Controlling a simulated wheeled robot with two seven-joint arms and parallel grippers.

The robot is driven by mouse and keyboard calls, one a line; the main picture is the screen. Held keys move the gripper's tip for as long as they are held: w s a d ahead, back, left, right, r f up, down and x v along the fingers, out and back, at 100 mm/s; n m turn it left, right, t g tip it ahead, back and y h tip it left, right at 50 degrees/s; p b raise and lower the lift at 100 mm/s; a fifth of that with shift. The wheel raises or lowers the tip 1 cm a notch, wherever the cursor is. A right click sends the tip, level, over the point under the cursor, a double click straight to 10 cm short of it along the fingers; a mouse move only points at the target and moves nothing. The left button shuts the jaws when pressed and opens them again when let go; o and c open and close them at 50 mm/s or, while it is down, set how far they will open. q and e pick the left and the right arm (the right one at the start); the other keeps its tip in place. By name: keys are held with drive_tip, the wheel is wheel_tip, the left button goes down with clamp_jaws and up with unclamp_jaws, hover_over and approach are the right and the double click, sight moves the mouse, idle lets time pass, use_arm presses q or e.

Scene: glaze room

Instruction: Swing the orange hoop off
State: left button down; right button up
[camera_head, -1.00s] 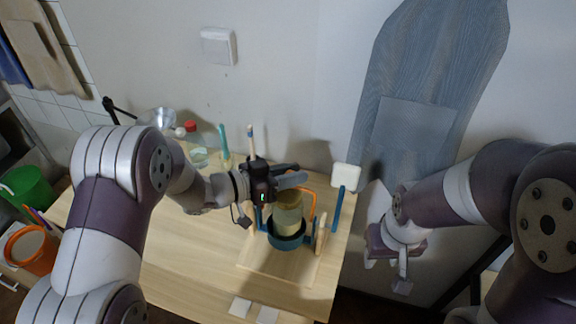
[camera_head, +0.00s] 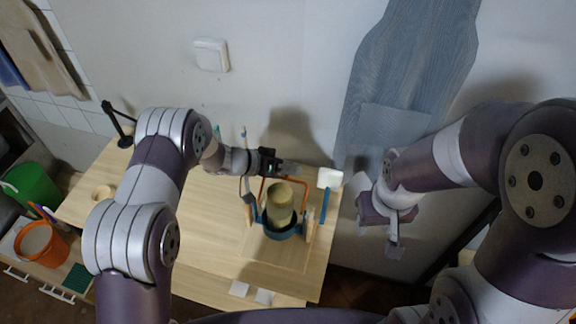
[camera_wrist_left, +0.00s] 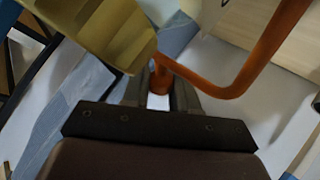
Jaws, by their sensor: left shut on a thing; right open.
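The orange hoop (camera_head: 264,188) stands behind the tan cylinder (camera_head: 281,198), leaning toward the wall. The cylinder sits in a teal ring-like holder (camera_head: 281,234) with upright side arms on a wooden board. My left gripper (camera_head: 293,169) is at the hoop's top bar, on the wall side of the cylinder. In the left wrist view, its jaws (camera_wrist_left: 160,92) are shut on the orange hoop (camera_wrist_left: 262,55), close to a yellowish ridged body (camera_wrist_left: 95,30). My right gripper (camera_head: 393,222) is open and empty, off the table's right side.
A white-headed tool with a blue handle (camera_head: 325,206) stands right of the holder. Two white tiles (camera_head: 239,288) lie at the table's front edge. A black stand (camera_head: 120,125) is at the back left. The table's left middle is clear.

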use_arm(q)
drive_tip(key=shift+w+f, duration=0.1)
drive_tip(key=shift+w, duration=0.3)
drive_tip(key=c, duration=1)
unclamp_jaws()
drive_tip(key=shift+d, duration=0.1)
drive_tip(key=shift+o, duration=0.2)
drive_tip(key=shift+a+f, duration=0.15)
drive_tip(key=shift+a, duration=0.05)
drive_tip(key=b+v, duration=0.3)
drive_tip(key=v, duration=0.9)
